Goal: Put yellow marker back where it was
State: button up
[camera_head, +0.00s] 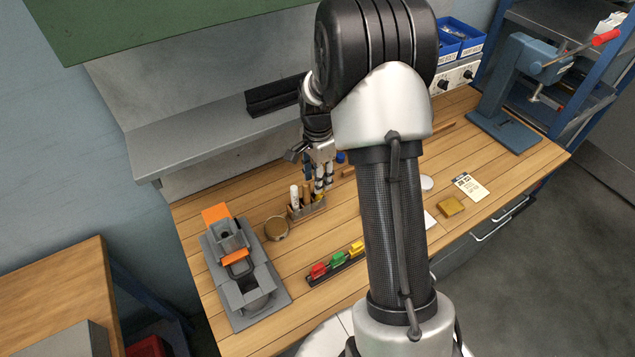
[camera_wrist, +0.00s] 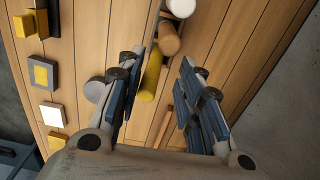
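The yellow marker (camera_head: 318,198) stands at the right end of a small holder (camera_head: 308,211), beside a brown marker (camera_head: 306,192) and a white marker (camera_head: 294,195). In the wrist view the yellow marker (camera_wrist: 151,78) lies between the spread fingers of my gripper (camera_wrist: 164,62), with visible gaps on both sides. The brown marker (camera_wrist: 168,40) and white marker (camera_wrist: 180,8) show beyond it. In the head view my gripper (camera_head: 325,186) is right above the holder's right end. The marker's lower end is hidden, so I cannot tell how deep it sits.
A round tin (camera_head: 277,229) stands left of the holder, with a grey and orange fixture (camera_head: 240,265) further left. A rack of coloured pieces (camera_head: 337,262) lies in front. A yellow block (camera_head: 451,206) and card (camera_head: 470,186) lie right. A shelf (camera_head: 215,125) runs behind.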

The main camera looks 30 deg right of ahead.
jog(key=s+a+r+n+t+p, duration=0.1)
jog(key=s+a+r+n, duration=0.1)
jog(key=r, duration=0.6)
jog(key=s+a+r+n, duration=0.2)
jog(key=r, duration=0.6)
jog(key=s+a+r+n+t, duration=0.1)
jog(key=s+a+r+n, duration=0.1)
jog(key=s, duration=0.5)
jog(key=s+a+r+n+t, duration=0.1)
jog(key=s+a+r+n, duration=0.2)
jog(key=s+n, duration=0.4)
jog(key=s+a+r+n+t, duration=0.1)
jog(key=s+a+r+n, duration=0.2)
jog(key=s, duration=0.4)
jog(key=shift+s+a+n+t, duration=0.35)
jog(key=shift+a+n, duration=0.35)
jog(key=shift+a, duration=0.4)
notch_tip(320, 180, down, 5)
jog(key=b, duration=0.5)
jog(key=shift+f, duration=0.1)
